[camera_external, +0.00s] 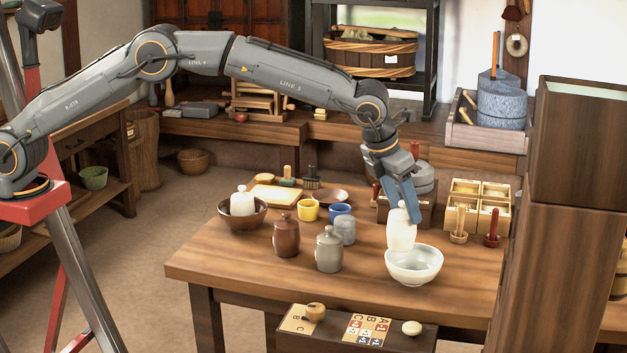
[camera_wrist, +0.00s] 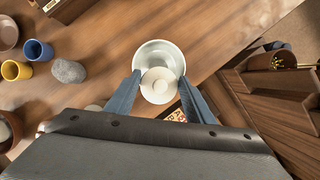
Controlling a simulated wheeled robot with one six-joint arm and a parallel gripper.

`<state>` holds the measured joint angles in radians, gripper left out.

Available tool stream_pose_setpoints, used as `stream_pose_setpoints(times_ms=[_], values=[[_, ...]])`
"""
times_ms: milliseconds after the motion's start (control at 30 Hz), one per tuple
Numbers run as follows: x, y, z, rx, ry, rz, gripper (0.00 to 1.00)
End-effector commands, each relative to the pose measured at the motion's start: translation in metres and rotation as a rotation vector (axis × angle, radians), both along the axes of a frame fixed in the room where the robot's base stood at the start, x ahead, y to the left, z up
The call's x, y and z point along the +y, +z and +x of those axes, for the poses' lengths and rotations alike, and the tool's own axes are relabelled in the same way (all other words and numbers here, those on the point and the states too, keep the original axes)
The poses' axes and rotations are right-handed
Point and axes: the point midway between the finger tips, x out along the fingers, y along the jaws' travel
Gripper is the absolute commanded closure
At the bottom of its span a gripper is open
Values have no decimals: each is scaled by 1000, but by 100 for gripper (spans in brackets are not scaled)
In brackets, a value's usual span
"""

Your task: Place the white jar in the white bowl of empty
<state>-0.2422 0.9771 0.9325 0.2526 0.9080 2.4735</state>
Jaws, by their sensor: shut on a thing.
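My gripper (camera_external: 403,208) is shut on a white jar (camera_external: 401,232) with a knobbed lid, held upright at the right part of the table. The white bowl (camera_external: 414,268) stands just in front of the jar, and its rim overlaps the jar's lower edge. In the wrist view, the jar (camera_wrist: 159,85) sits between the blue fingers of my gripper (camera_wrist: 158,92) and covers the near part of the white bowl (camera_wrist: 158,48). The visible part of the bowl is empty. I cannot tell how high the jar's base is above it.
A brown bowl (camera_external: 262,217) at left holds another white jar (camera_external: 242,203). A brown jar (camera_external: 286,238), a grey jar (camera_external: 329,252), a grey stone (camera_external: 345,231), a yellow cup (camera_external: 309,210) and a blue cup (camera_external: 340,210) stand left. A tall wooden cabinet (camera_external: 553,260) rises at right.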

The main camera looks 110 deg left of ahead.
Motion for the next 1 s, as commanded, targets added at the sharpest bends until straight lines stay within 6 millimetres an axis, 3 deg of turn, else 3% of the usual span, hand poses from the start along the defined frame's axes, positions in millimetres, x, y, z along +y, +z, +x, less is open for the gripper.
stream_pose_setpoints(times_ms=[167,967,1000], values=[[0,-18,0,-2,-1,1,100],[0,-30,0,-2,-1,1,100],[0,-31,0,0,-1,1,45]])
